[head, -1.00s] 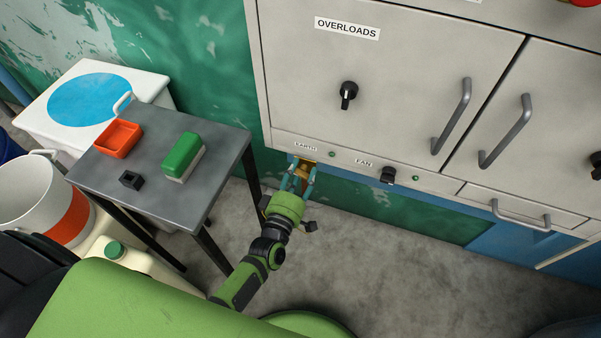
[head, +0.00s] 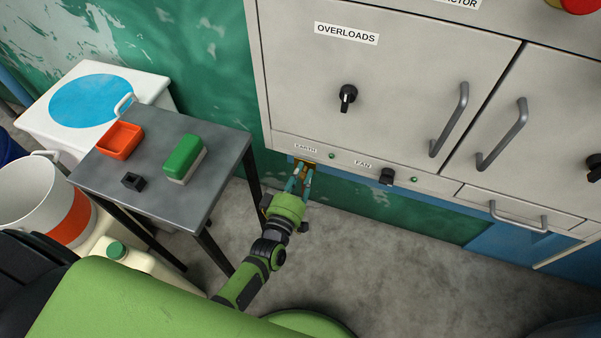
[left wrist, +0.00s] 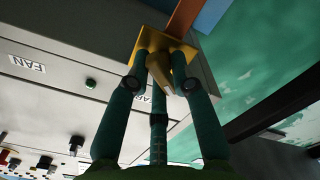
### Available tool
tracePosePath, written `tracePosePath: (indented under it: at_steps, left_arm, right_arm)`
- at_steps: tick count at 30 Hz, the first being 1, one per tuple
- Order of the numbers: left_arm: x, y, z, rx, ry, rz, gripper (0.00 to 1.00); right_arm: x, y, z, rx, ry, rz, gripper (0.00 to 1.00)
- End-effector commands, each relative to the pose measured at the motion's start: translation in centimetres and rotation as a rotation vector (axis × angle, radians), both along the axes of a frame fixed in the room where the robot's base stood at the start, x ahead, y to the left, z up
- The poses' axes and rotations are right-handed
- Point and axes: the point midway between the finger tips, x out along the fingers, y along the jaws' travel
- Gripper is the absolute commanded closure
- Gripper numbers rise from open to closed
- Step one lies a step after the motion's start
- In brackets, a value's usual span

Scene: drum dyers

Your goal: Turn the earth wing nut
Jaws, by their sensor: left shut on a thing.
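The earth wing nut (left wrist: 158,72) is a brass-coloured piece in front of a square brass plate (left wrist: 180,50), seen in the left wrist view. In the head view the brass plate (head: 306,164) shows just under the EARTH label (head: 306,148) at the cabinet's lower edge; the nut itself is mostly hidden there by the fingers. My left gripper (head: 300,176) reaches up to it from below, and its teal fingers (left wrist: 160,85) are shut on the nut from both sides. My right gripper is not in view.
The grey cabinet (head: 400,80) carries a FAN knob (head: 387,176), an OVERLOADS knob (head: 347,97) and bar handles. A metal table (head: 215,165) at left holds an orange tray (head: 121,140), a green-topped block (head: 184,157) and a black block (head: 133,181). Floor right of my arm is clear.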

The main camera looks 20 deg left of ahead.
Motion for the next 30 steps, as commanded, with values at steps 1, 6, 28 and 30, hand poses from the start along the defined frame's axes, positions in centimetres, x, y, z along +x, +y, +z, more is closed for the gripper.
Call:
tracePosePath:
  at_steps: [1,6,28,30]
  left_arm:
    - [0.11,-0.13,0.36,0.038,-0.006,0.0,1.0]
    - [0.1,-0.17,0.32,0.17,-0.011,0.0,1.0]
    - [0.11,-0.31,0.19,0.416,-0.022,0.0,1.0]
    - [0.11,-0.33,0.19,0.417,-0.023,-0.001,1.0]
  right_arm:
    - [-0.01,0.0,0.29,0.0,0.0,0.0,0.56]
    - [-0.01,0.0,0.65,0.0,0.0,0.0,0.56]
    - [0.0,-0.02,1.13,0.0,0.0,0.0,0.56]
    - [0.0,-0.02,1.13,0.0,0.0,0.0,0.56]
